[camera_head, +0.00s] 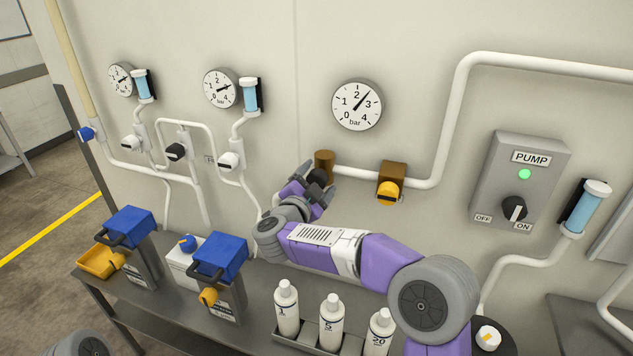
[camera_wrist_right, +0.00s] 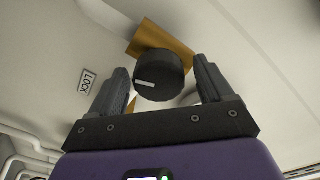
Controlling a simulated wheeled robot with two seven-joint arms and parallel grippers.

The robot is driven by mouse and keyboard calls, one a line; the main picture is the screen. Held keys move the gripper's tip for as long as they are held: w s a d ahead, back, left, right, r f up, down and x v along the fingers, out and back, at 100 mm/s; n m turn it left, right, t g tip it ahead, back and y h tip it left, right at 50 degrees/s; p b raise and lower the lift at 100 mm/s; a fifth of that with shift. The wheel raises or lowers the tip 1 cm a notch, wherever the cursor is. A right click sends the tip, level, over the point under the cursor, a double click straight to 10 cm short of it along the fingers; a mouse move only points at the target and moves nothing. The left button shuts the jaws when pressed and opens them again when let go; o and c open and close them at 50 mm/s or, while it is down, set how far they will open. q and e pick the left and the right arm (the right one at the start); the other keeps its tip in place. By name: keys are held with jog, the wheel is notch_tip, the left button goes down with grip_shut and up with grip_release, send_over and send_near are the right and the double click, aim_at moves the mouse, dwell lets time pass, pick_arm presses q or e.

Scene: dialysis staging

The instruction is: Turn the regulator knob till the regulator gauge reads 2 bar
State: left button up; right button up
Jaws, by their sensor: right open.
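The regulator gauge (camera_head: 357,104) is a round white dial on the wall marked 0 to 4 bar. Its needle points to the upper right, between 2 and 3. The black regulator knob (camera_wrist_right: 158,75) has a white mark pointing left in the wrist view and sits in front of a brass body (camera_head: 324,159). In the head view the knob (camera_head: 317,178) is partly hidden by my right gripper (camera_head: 318,184). My right gripper (camera_wrist_right: 158,88) is open, with one finger on each side of the knob and visible gaps. My left gripper is out of view.
The pump box (camera_head: 520,180) shows a green light. White bottles (camera_head: 330,322) and blue-topped canisters (camera_head: 220,258) stand on the bench below. A LOCK label (camera_wrist_right: 88,81) is beside the knob.

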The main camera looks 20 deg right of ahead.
jog(key=shift+c, duration=0.4)
jog(key=c, duration=0.9)
jog(key=shift+r+n+p, duration=0.15)
jog(key=shift+n+p, duration=0.15)
jog(key=shift+p, duration=0.2)
jog(key=shift+c, duration=0.2)
jog(key=n+p, duration=0.6)
jog(key=p, duration=0.2)
jog(key=shift+a+r, duration=0.15)
jog(key=n+p, duration=0.3)
jog(key=shift+w+n, duration=0.1)
jog(key=shift+n, duration=0.2)
jog(key=shift+f+n+p, duration=0.25)
jog(key=shift+n+p, duration=0.15)
jog(key=shift+p, duration=0.05)
jog(key=shift+f, duration=0.1)
jog(key=o, duration=1)
